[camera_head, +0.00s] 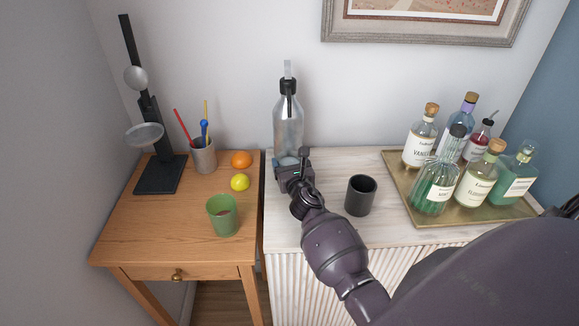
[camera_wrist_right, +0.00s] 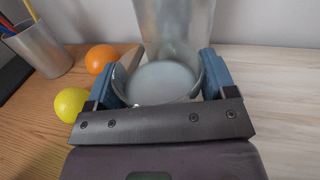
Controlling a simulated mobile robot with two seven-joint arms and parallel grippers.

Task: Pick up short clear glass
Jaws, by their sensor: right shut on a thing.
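The short clear glass (camera_wrist_right: 160,84) shows in the right wrist view, upright between the two blue finger pads of my right gripper (camera_wrist_right: 161,75). The pads press on its sides, one left and one right. In the head view my right gripper (camera_head: 290,170) is at the left end of the white cabinet top, in front of a tall clear bottle (camera_head: 288,125). There the gripper hides most of the glass. I cannot tell whether the glass still touches the cabinet top. My left gripper is not in view.
A dark cup (camera_head: 361,196) stands right of my gripper. A brass tray (camera_head: 405,196) with several bottles is farther right. On the wooden table (camera_head: 150,228) are an orange (camera_head: 241,159), a lemon (camera_head: 239,182), a green cup (camera_head: 222,216) and a pen cup (camera_head: 203,156).

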